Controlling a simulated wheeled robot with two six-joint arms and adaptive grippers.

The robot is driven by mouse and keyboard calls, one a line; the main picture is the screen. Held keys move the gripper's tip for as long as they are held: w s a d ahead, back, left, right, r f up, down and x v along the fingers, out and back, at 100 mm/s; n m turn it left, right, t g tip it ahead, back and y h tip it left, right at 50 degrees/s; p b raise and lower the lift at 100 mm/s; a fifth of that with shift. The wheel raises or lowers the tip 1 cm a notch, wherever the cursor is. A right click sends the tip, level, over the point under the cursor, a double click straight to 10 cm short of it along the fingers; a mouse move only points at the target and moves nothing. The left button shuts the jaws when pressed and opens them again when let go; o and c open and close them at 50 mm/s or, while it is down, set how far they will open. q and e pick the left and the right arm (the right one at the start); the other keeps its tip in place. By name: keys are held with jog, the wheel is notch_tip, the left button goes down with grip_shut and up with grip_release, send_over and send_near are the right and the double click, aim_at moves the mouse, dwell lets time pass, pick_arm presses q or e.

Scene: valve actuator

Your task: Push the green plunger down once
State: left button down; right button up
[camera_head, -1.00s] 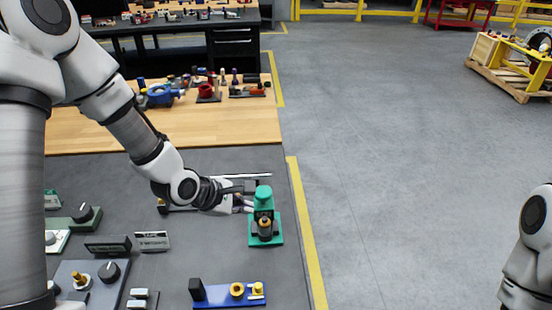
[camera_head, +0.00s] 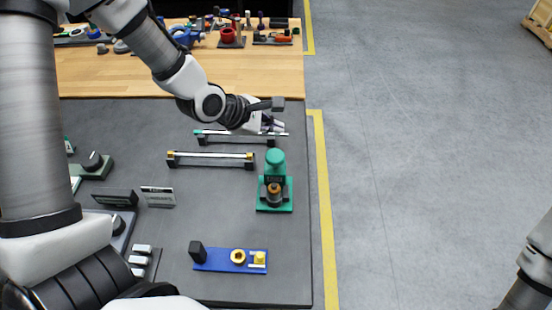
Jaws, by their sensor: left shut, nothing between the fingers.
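The green plunger (camera_head: 275,160) stands upright on its green base (camera_head: 275,197), near the right edge of the dark mat. A small brass-coloured part sits at the front of that base. My left gripper (camera_head: 279,126) is shut and empty, behind the plunger in the picture and apart from it. Its fingers point to the right. My right gripper is out of view; only part of my right arm shows at the lower right.
Two rods on black supports (camera_head: 210,158) lie left of the plunger. A blue plate (camera_head: 222,261) with yellow parts is in front. Control boxes and a label stand (camera_head: 158,197) are at left. A wooden bench (camera_head: 130,72) with fittings is behind. Open floor lies to the right.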

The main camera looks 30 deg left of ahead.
aim_at(273, 157)
pick_arm(q)
notch_tip(273, 157, down, 6)
jog(key=b, duration=0.4)
jog(key=shift+s, duration=0.1)
jog(key=shift+f+b, duration=0.2)
jog(key=shift+b, duration=0.15)
jog(key=shift+s+r, duration=0.1)
dwell(0.7)
jog(key=shift+f, duration=0.5)
